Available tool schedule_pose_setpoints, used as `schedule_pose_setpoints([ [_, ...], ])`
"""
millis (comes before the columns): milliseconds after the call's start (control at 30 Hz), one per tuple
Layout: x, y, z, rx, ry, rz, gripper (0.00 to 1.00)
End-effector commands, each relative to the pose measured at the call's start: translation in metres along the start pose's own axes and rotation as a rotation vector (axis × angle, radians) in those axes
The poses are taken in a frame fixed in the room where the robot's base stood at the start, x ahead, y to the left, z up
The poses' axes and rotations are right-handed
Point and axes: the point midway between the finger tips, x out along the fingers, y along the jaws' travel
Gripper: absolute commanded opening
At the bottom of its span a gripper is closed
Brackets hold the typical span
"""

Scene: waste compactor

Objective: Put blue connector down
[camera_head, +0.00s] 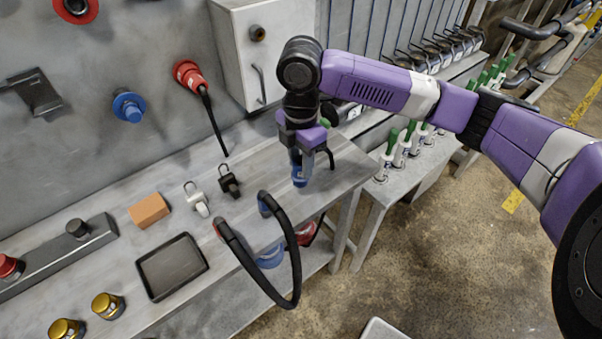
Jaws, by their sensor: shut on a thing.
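The blue connector (299,176) is upright near the right end of the grey workbench (245,170). My gripper (301,150) points down and is shut on its upper part. The jaws hide part of the connector. A short dark piece shows just right of the jaws. I cannot tell whether the connector's lower end touches the bench top or hangs a little above it.
A black curved hose (293,262) arches over the front edge. Padlocks (197,199), an orange block (149,210) and a dark tray (172,266) lie to the left. A blue wall socket (128,107) and red plug (188,73) are behind. Green-handled tools (390,148) stand right.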

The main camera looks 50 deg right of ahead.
Motion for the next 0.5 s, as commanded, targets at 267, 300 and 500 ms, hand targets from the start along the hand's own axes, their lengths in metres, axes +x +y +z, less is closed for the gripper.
schedule_pose_setpoints([
  [267, 0.025, -0.001, 0.001, 0.002, -0.001, -0.003, 0.0],
  [300, 0.031, -0.001, 0.0, 0.001, 0.0, -0.003, 0.0],
  [500, 0.045, 0.0, 0.001, 0.001, 0.0, 0.0, 0.0],
])
